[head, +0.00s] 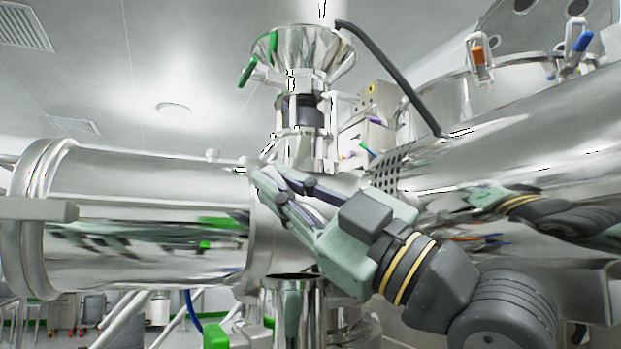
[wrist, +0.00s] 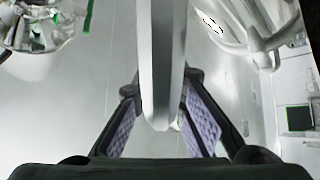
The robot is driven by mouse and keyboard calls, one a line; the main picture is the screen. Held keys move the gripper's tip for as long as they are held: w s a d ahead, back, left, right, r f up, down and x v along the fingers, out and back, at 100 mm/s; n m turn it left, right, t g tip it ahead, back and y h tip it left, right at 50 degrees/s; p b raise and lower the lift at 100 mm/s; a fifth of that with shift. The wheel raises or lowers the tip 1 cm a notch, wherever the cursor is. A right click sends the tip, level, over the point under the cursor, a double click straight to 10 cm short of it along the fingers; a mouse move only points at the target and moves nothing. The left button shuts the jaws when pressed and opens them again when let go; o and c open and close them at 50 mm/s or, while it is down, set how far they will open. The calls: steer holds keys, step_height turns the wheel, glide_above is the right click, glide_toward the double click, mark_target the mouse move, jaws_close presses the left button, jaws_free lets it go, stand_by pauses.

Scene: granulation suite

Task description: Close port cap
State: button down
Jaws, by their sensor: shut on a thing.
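My gripper (head: 264,178) reaches in from the right in the head view, its fingertips at the rim of a large steel ring (head: 258,240) where the horizontal steel cylinder (head: 150,180) meets the machine. In the wrist view my gripper (wrist: 161,84) has its two purple-padded fingers on either side of a long pale metal piece (wrist: 158,35), seen edge-on with a rounded lower end. I take this piece to be part of the port cap; its face is hidden. The fingers are shut on it. The exact contact is hard to see.
A steel funnel (head: 318,48) with green clamp handles (head: 258,60) stands above. A large steel vessel (head: 520,150) fills the right, close to my arm. A grey bar (head: 38,209) crosses the cylinder's left end. Green-handled fittings (head: 225,335) sit below.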

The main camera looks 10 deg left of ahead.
steer(key=shift+s+a+f+n+g+h+p, duration=0.15)
steer(key=shift+s+a+f+n+g+h, duration=0.2)
steer(key=shift+f+n+g, duration=0.55)
steer(key=shift+s+a+f+n+g+h+p, duration=0.25)
steer(key=shift+a+f+n+g+h, duration=0.25)
steer(key=shift+n, duration=0.6)
steer(key=shift+s+a+f+n+g+h+p, duration=0.1)
steer(key=shift+s+a+f+n+g+h, duration=0.25)
steer(key=shift+f+n+g, duration=0.55)
steer(key=shift+r, duration=0.2)
steer(key=c, duration=1.6)
jaws_free()
steer(key=shift+c, duration=0.2)
steer(key=shift+w+r+t, duration=0.1)
steer(key=shift+t, duration=0.2)
